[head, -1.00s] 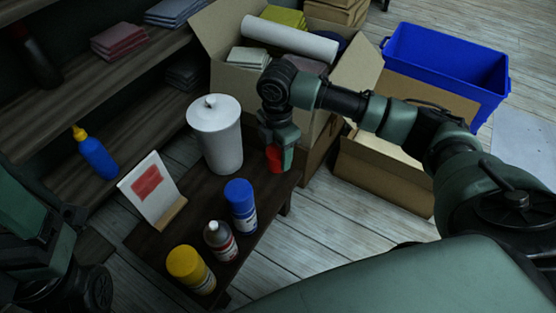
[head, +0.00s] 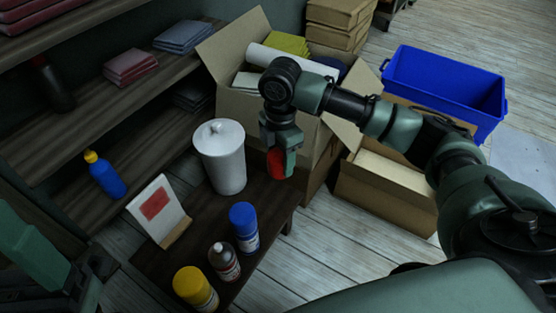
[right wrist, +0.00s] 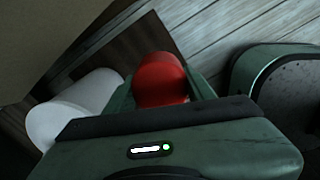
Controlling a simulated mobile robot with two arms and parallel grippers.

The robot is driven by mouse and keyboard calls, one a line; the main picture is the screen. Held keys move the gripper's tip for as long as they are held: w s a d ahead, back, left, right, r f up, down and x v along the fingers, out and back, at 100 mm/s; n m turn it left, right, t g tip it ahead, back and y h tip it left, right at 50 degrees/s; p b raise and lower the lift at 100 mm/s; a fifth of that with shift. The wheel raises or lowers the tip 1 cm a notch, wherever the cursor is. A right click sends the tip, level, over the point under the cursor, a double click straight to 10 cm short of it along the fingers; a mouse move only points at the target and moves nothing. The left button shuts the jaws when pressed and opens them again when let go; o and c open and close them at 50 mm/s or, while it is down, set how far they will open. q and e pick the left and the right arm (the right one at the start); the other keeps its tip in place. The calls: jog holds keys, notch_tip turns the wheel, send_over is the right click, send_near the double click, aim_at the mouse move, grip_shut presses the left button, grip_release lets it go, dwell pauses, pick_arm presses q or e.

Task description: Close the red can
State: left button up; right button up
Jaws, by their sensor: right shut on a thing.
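The red can (head: 224,262) stands upright on the dark low table, between the yellow and blue cans. It has a red-banded label, and its top is bare, with a small pale nozzle showing. My right gripper (head: 280,166) is shut on a red cap (head: 275,162) near the table's far right end, beyond the blue can and right of the white canister. In the right wrist view the red cap (right wrist: 162,78) sits between the fingers of the gripper (right wrist: 165,88). My left arm shows at the lower left, but its gripper is not seen.
A blue-capped can (head: 243,227), a yellow-capped can (head: 195,288), a lidded white canister (head: 220,160) and a tilted card on a wooden stand (head: 157,212) are on the table (head: 262,205). An open cardboard box (head: 237,106) is close behind my right gripper.

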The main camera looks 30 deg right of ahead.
jog(key=shift+a+r+m, duration=0.2)
jog(key=shift+r+m, duration=0.15)
jog(key=shift+m, duration=0.05)
jog(key=s+a+r+m, duration=0.2)
jog(key=r+m, duration=0.2)
jog(key=m, duration=0.5)
jog(key=s+a+r+m, duration=0.2)
jog(key=r+m, duration=0.3)
jog(key=m, duration=0.4)
jog(key=shift+s+a+r+m, duration=0.2)
jog(key=shift+a+m, duration=0.1)
jog(key=shift+a, duration=0.15)
